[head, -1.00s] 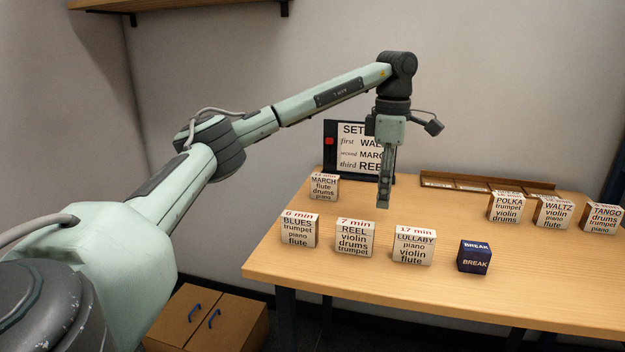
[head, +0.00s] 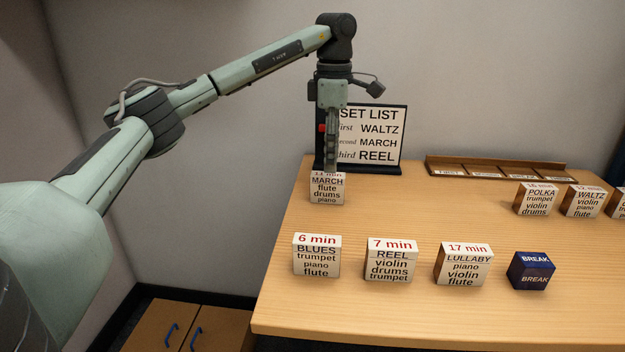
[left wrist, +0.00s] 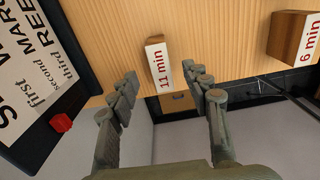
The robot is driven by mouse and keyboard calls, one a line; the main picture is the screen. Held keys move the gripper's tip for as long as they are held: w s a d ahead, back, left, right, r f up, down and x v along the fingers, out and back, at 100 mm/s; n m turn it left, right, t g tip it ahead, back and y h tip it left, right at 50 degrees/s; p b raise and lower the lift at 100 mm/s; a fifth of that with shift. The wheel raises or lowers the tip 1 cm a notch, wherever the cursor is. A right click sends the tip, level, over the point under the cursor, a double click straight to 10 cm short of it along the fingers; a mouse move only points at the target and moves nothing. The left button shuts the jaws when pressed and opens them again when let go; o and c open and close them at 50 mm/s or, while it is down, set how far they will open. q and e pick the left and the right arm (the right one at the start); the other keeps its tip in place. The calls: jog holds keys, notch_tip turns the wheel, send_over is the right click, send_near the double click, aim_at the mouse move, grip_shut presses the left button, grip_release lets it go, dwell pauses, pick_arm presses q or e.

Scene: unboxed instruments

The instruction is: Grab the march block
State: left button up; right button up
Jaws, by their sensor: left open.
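The march block (head: 326,189) is a small white-faced wooden block near the back left edge of the table, in front of the set list board. Its front reads MARCH, flute, drums, piano. In the left wrist view its "11 min" top (left wrist: 161,66) shows ahead of and between the fingers. My left gripper (head: 331,168) points down right over the block and hides part of its top edge. It also shows in the left wrist view (left wrist: 165,90), with its two fingers spread and nothing between them. My right gripper is not in view.
The set list board (head: 372,138) stands close behind the gripper. Blues (head: 316,257), reel (head: 390,262) and lullaby (head: 463,265) blocks and a dark break block (head: 531,271) stand in front. A slotted wooden rack (head: 500,170) lies at the back. The table's middle is clear.

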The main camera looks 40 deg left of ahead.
aim_at(328, 174)
pick_arm(q)
jog(key=shift+w+a+f, duration=0.1)
jog(key=shift+a+f, duration=0.05)
jog(key=shift+a, duration=0.3)
jog(key=f, duration=0.7)
jog(key=shift+s+d+f, duration=0.15)
jog(key=shift+s+f, duration=0.1)
jog(key=shift+c, duration=0.6)
grip_shut()
jog(key=shift+r, duration=0.1)
